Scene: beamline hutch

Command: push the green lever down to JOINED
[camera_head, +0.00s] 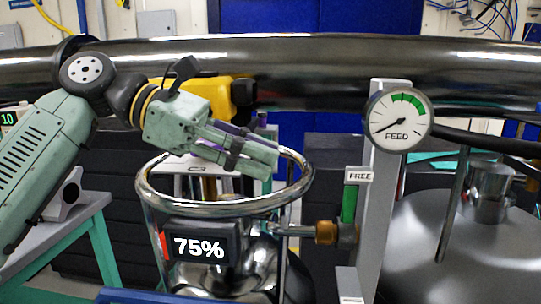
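The green lever (349,204) stands upright beside a grey post, on a brass-coloured fitting (327,232) at its lower end. Its top is just below a white label (359,176) reading FREE. A second white label (350,299) is cut off at the bottom edge, and its text cannot be read. My gripper (264,158) is left of and above the lever, over the steel ring of the vessel. Its fingers point right and slightly down. They look shut together with no gap at the tips, hold nothing visible, and are clear of the lever.
A steel vessel with a ring rim (297,189) and a 75% display (198,248) stands below my gripper. The grey post (382,195) carries a FEED gauge (398,113). A large steel pipe (330,75) crosses behind. A grey tank (460,250) is at right.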

